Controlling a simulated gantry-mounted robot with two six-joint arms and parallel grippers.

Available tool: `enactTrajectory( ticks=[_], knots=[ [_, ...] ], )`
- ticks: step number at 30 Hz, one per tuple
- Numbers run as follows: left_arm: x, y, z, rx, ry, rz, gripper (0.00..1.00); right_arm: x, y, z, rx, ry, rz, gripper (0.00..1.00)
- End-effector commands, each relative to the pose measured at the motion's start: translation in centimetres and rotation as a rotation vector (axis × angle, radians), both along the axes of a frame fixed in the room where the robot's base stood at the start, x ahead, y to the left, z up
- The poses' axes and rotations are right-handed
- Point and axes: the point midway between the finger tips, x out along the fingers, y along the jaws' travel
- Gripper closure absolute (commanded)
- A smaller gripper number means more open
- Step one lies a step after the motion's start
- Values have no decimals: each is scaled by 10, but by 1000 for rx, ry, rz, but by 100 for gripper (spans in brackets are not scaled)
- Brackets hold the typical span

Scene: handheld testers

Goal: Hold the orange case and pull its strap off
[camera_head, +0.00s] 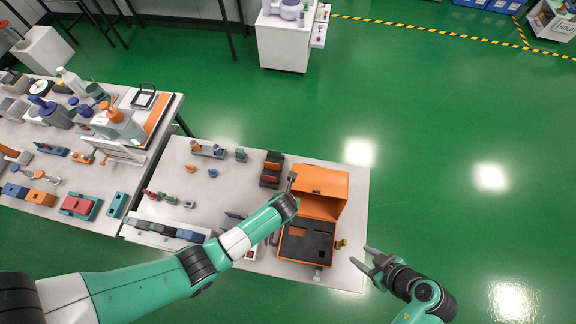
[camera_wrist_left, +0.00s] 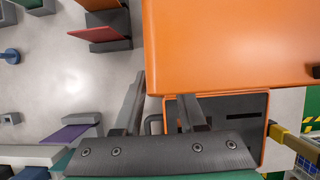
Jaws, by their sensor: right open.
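The orange case (camera_head: 318,186) stands on the table with its lid up and dark foam (camera_head: 305,243) in its base. Its orange lid fills the upper right of the left wrist view (camera_wrist_left: 235,45). A yellow piece (camera_head: 342,243), perhaps the strap, shows at the case's right side and again in the left wrist view (camera_wrist_left: 295,141); I cannot tell how it is attached.
Red and dark holders (camera_head: 271,169) stand left of the case. Small testers and parts (camera_head: 207,149) lie further left on the table. A grey rack (camera_head: 165,230) lies along its front edge. A second, crowded table (camera_head: 60,165) adjoins on the left. Right of the table is open green floor.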

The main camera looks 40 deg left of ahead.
Motion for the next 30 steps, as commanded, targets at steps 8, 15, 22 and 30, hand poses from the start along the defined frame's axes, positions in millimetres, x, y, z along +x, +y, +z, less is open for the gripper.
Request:
enactTrajectory(
  ticks=[8,15,22,30],
  knots=[
    [3,2,-9,-2,0,0,60,0,0,0,0,0,0,50],
    [3,2,-9,-2,0,0,78,0,0,0,0,0,0,50],
    [3,2,-9,-2,0,0,100,0,0,0,0,0,0,50],
    [3,2,-9,-1,0,0,100,0,0,0,0,0,0,50]
  ],
)
